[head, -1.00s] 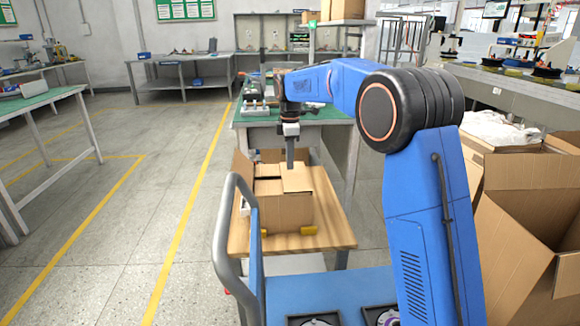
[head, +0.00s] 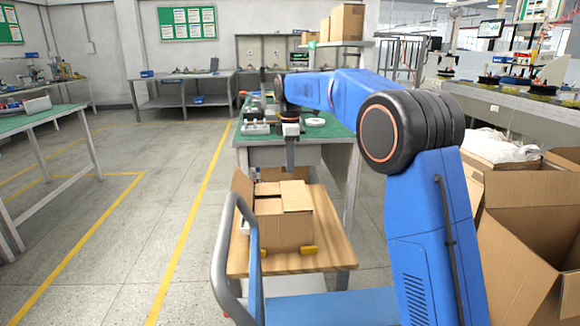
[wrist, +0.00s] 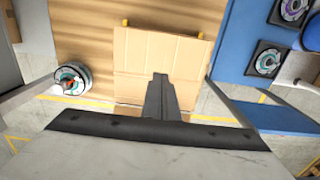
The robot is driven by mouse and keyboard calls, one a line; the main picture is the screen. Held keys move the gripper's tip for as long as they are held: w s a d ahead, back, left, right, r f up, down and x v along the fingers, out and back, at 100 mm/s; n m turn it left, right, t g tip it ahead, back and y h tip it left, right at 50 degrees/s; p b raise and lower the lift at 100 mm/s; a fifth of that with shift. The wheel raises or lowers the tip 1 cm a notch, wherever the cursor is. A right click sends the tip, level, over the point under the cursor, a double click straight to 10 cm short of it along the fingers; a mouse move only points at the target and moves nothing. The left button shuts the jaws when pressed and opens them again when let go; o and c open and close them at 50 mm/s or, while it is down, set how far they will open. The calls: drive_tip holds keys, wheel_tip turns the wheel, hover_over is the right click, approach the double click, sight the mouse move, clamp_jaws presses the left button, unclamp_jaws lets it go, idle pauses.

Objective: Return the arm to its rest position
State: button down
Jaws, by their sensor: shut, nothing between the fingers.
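My blue arm (head: 425,220) rises at the right of the head view and reaches forward. My gripper (head: 291,166) points down above the cardboard box (head: 290,232) on the wooden cart top. In the wrist view my gripper (wrist: 160,78) shows as narrow dark fingers held together, shut, with nothing seen between them. The box (wrist: 150,50) lies beneath it in that view, with its top flaps mostly folded in and one flap standing up at the left in the head view. The gripper appears apart from the box.
A cart with a wooden top (head: 335,262) and grey handle (head: 222,262) stands in front. A green-topped workbench (head: 335,130) with parts is behind it. Open cardboard boxes (head: 530,225) crowd the right. A round motor part (wrist: 72,78) shows in the wrist view.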

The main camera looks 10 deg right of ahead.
drive_tip(key=s+d+r+m+t, duration=0.1)
drive_tip(key=s+d+r+m, duration=0.2)
drive_tip(key=s, duration=0.5)
drive_tip(key=s+d+m+t, duration=0.1)
drive_tip(key=s+d+m, duration=0.2)
drive_tip(key=s+d, duration=0.45)
drive_tip(key=s+d+r+m, duration=0.2)
drive_tip(key=s+d+m, duration=0.1)
drive_tip(key=s, duration=0.7)
drive_tip(key=s+d+f+m+t, duration=0.1)
drive_tip(key=s+d+f+m, duration=0.1)
drive_tip(key=s+f, duration=0.3)
drive_tip(key=s+d+f+m+t, duration=0.1)
drive_tip(key=s+f+m, duration=0.3)
drive_tip(key=s, duration=0.8)
drive_tip(key=s+d+f+m, duration=0.3)
drive_tip(key=s+f, duration=0.2)
drive_tip(key=s, duration=0.3)
drive_tip(key=shift+s+d+f+t, duration=0.15)
drive_tip(key=shift+s+f+t, duration=0.15)
drive_tip(key=shift+t, duration=0.1)
